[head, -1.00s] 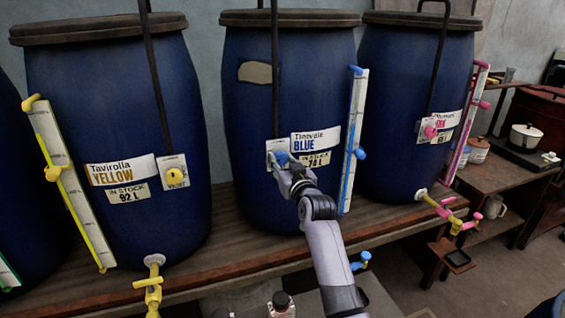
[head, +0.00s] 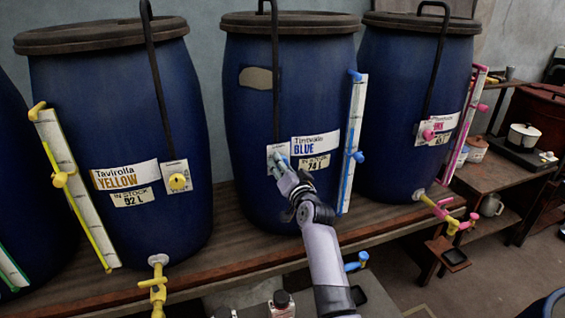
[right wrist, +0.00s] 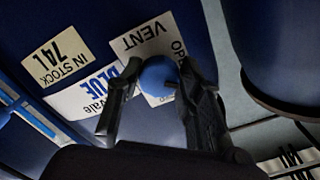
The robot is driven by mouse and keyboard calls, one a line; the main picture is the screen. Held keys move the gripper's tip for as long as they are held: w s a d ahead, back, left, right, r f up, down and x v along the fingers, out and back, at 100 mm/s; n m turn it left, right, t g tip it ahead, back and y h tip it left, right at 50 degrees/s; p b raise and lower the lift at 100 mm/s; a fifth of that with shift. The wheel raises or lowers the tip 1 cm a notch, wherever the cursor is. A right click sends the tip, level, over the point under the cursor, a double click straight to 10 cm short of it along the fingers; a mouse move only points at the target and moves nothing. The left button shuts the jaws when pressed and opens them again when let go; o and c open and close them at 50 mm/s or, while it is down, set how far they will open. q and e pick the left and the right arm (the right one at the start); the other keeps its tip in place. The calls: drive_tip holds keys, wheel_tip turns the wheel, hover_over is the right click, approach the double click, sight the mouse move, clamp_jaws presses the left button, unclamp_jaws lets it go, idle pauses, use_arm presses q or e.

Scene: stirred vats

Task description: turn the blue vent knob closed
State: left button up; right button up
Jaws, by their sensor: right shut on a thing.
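The blue vent knob (right wrist: 157,76) is a round ball on a white vent plate (right wrist: 143,45) on the middle vat's front. In the right wrist view it sits between the two fingers of my right gripper (right wrist: 150,100), which is shut on it. In the head view my right gripper (head: 284,166) reaches up to the plate (head: 271,150) and mostly hides the knob. The middle vat (head: 255,110) is dark blue and carries a BLUE label (head: 315,145). My left gripper is not in view.
A sight tube with a blue float (head: 357,157) stands right of the knob. A yellow vat (head: 115,110) and a pink vat (head: 410,80) flank the middle one, with yellow and pink knobs. A blue tap (head: 357,262) juts out below. A wooden shelf (head: 225,235) bears the vats.

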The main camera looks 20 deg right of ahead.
drive_tip(key=shift+r+m+p, duration=0.1)
drive_tip(key=shift+m+p, duration=1.65)
drive_tip(key=shift+m, duration=3.25)
drive_tip(key=o, duration=1.2)
drive_tip(key=shift+c, duration=0.2)
